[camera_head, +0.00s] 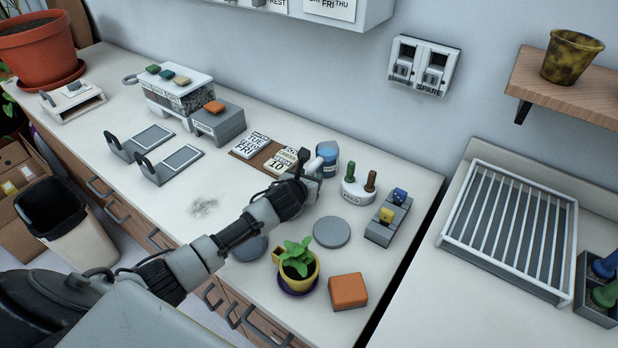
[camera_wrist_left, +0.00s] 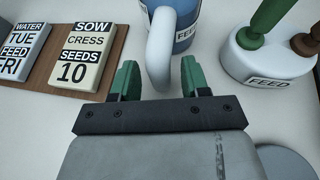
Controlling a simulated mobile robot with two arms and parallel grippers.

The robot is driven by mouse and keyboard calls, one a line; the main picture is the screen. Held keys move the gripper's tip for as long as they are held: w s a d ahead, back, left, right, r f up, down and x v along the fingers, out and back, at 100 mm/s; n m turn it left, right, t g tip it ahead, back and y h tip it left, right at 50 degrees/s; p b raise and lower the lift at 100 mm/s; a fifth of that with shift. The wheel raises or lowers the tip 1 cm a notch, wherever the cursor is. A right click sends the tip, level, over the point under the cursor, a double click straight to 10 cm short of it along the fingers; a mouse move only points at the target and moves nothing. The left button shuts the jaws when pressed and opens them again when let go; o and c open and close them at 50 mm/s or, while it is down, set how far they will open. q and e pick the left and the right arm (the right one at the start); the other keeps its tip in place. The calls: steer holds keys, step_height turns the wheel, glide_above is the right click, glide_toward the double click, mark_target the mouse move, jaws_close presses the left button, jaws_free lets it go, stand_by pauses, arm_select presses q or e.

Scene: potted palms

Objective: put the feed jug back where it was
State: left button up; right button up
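The jug (camera_head: 328,152), blue and white with a white handle, stands on the counter near the wall. In the left wrist view the jug (camera_wrist_left: 186,30) is cut off at the top, and its lettering is not readable. My left gripper (camera_head: 308,168) is right at the jug. In the left wrist view its green fingers (camera_wrist_left: 159,66) are apart, one on each side of the white handle (camera_wrist_left: 160,48), with gaps showing. A round grey disc (camera_head: 332,231) lies bare on the counter; another grey disc (camera_head: 250,247) is partly hidden by my arm. My right gripper is out of view.
A white FEED holder (camera_head: 355,190) with green and brown handles stands right of the jug. Left are a calendar board (camera_head: 262,160) and a grey box (camera_head: 218,124). In front are a potted seedling (camera_head: 298,268) and an orange block (camera_head: 348,291). A wire rack (camera_head: 510,225) stands right.

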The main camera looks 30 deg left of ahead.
arm_select(q)
steer(key=shift+r, duration=0.25)
steer(key=v, duration=1)
steer(key=shift+s+p, duration=0.25)
steer(key=shift+p, duration=0.15)
steer(key=shift+v, duration=0.75)
